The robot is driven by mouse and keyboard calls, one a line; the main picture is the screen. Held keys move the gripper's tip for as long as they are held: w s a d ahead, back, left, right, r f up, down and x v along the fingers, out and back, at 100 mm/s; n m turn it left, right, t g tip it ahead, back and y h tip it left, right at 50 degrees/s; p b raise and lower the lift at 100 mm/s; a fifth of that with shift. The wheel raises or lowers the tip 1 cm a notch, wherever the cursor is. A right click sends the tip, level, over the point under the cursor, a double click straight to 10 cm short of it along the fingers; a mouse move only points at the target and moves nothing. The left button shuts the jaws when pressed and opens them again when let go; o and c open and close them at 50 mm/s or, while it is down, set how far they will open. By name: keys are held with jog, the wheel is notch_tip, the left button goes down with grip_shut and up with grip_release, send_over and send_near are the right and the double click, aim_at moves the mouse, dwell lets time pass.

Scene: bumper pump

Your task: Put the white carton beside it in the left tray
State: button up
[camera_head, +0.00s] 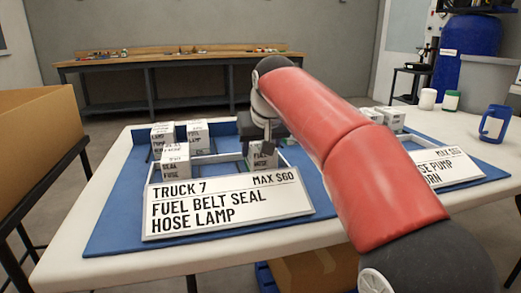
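The left tray has a white rim (218,158) and stands behind the sign reading TRUCK 7. Several white cartons with black print are at its left: one at the back left (162,135), one beside it (198,136) and one nearer the front (175,162). Another white carton (262,156) is at the tray's right end, below my gripper (267,138). My gripper points down with a finger at or just above that carton's top. My arm and the sign hide part of the tray, and I cannot tell whether the fingers hold the carton.
The TRUCK 7 sign (228,205) stands in front of the left tray on a blue mat (112,215). A second sign (447,168) and more white cartons (388,118) are at right, partly behind my arm. A blue mug (493,124) and two jars stand at the right.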

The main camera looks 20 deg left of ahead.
jog(key=shift+f, duration=0.1)
jog(key=o, duration=1.2)
jog(key=shift+c, duration=0.2)
